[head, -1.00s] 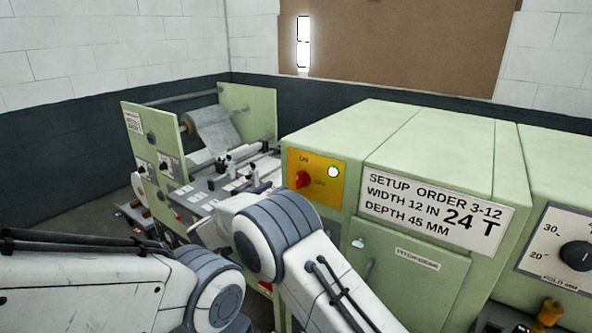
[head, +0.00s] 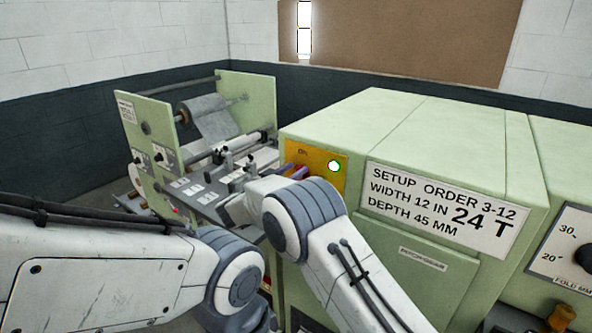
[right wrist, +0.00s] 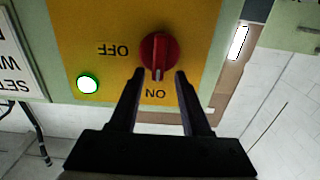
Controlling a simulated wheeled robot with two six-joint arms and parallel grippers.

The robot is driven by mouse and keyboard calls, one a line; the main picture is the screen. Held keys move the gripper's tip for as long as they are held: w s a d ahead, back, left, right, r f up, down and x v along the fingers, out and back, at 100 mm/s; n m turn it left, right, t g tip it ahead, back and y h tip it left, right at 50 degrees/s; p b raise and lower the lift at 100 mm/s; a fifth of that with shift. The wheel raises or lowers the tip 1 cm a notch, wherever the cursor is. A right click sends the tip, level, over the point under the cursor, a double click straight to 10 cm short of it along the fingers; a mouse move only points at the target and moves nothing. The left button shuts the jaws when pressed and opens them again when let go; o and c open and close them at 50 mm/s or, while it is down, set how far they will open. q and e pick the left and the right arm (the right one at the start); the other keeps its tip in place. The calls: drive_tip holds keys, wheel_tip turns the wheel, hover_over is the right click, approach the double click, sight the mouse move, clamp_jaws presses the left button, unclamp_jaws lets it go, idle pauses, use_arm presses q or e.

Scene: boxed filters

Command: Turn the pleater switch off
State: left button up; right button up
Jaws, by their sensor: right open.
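The pleater switch is a red knob (right wrist: 158,55) on a yellow plate (right wrist: 190,20). In the right wrist view, which shows the plate upside down, the knob's white mark points at the ON label. The OFF label lies to the side. A green lamp (right wrist: 88,84) glows on the plate, and it also shows in the head view (head: 333,166). My right gripper (right wrist: 159,74) is open and empty, its fingertips on either side of the knob's lower end; contact cannot be told. In the head view my right gripper (head: 295,172) hides the knob. My left gripper is out of view.
The green cabinet (head: 420,130) carries a setup sign (head: 440,210) right of the plate. The pleating machine (head: 160,155) with its roll (head: 210,118) stands to the left. A fold dial (head: 586,257) is at the far right.

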sight(308, 176)
drive_tip(key=shift+d, duration=0.15)
drive_tip(key=shift+d, duration=0.1)
clamp_jaws()
drive_tip(key=shift+f+m+b, duration=0.1)
drive_tip(key=shift+m+b, duration=0.3)
drive_tip(key=shift+b, duration=0.15)
drive_tip(key=m+b, duration=0.4)
drive_tip(key=b, duration=0.2)
drive_tip(key=s+d+f+m+b, duration=0.1)
drive_tip(key=m+b, duration=0.4)
drive_tip(key=b, duration=0.1)
drive_tip(key=f+m+b, duration=0.1)
drive_tip(key=m+b, duration=0.4)
drive_tip(key=b, duration=0.2)
drive_tip(key=shift+s+d+f, duration=0.1)
drive_tip(key=shift+s+d, duration=0.1)
drive_tip(key=shift+d, duration=0.2)
drive_tip(key=shift+f+m+b, duration=0.15)
drive_tip(key=shift+m+b, duration=1.45)
drive_tip(key=shift+m, duration=0.1)
